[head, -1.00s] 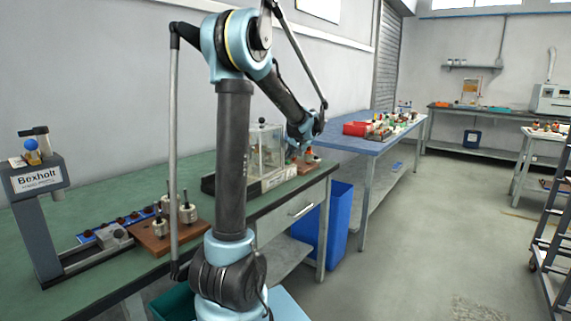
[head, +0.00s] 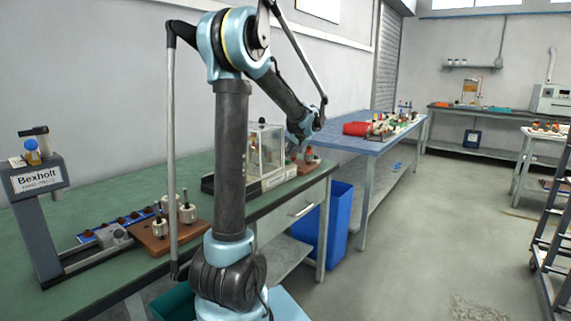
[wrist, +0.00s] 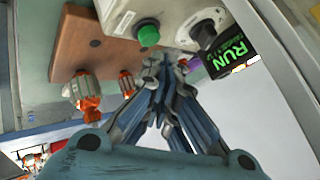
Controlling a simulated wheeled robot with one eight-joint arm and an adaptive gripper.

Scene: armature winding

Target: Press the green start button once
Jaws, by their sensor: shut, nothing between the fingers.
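The green start button (wrist: 148,36) shows in the wrist view at the upper middle, on a pale control box (wrist: 130,15). My gripper (wrist: 155,62) is shut and empty. In the wrist view its fingertips are just below and right of the button; I cannot see them touching it. A green RUN display (wrist: 230,52) is lit at the right of the box. In the head view my arm hides most of the gripper, and the button cannot be made out.
A glass-fronted machine (head: 265,150) stands on the green bench (head: 110,175). Orange-and-white armatures (wrist: 82,92) stand on a wooden block (wrist: 85,40) beside the button. A Bexholt press (head: 38,180) is at the left. A blue bin (head: 337,215) stands below the bench end.

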